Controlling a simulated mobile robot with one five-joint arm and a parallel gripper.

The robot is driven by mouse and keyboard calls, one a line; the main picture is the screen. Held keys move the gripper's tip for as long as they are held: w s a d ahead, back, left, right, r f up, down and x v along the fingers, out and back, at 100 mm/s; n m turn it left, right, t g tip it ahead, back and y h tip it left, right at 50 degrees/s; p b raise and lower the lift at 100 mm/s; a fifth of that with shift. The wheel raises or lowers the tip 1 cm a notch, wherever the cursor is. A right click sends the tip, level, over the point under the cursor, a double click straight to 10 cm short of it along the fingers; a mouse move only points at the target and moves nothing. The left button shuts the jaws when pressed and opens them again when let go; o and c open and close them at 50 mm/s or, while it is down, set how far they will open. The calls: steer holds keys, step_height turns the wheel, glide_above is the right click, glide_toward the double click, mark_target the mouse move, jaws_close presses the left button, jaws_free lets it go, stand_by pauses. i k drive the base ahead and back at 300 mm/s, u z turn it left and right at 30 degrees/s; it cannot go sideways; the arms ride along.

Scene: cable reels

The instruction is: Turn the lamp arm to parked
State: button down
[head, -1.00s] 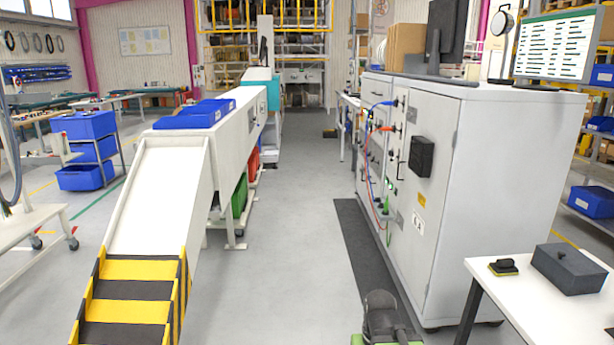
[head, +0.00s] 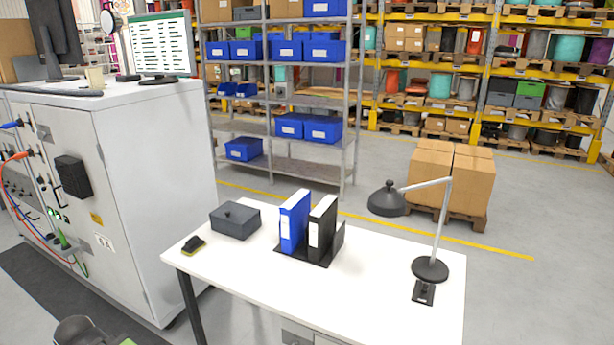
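The desk lamp stands at the right end of the white table (head: 380,300) in the head view. It has a round dark base (head: 430,269), a thin silver upright post (head: 440,222) and a silver lamp arm (head: 425,184). The arm reaches left from the top of the post and carries a dark grey shade (head: 387,199), which hangs to the right of the binders. A small dark plate (head: 424,292) lies in front of the base; its marking is too small to read. My gripper is not in view.
A blue binder (head: 293,222) and a black binder (head: 321,228) stand in a dark holder mid-table. A grey lidded box (head: 235,220) and a small yellow-black item (head: 194,245) are at left. A grey cabinet (head: 150,190) stands left; cartons (head: 450,180) sit on a pallet behind.

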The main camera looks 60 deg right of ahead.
mark_target(388, 201)
steer(key=z, duration=0.1)
steer(key=k, duration=0.1)
steer(key=z, duration=2.65)
steer(key=k, duration=0.6)
steer(key=u, duration=0.2)
steer(key=i, duration=0.6)
steer(key=z, duration=0.15)
steer(key=k, duration=0.5)
steer(key=u, duration=1.65)
steer(key=i, duration=0.35)
steer(key=z, duration=0.25)
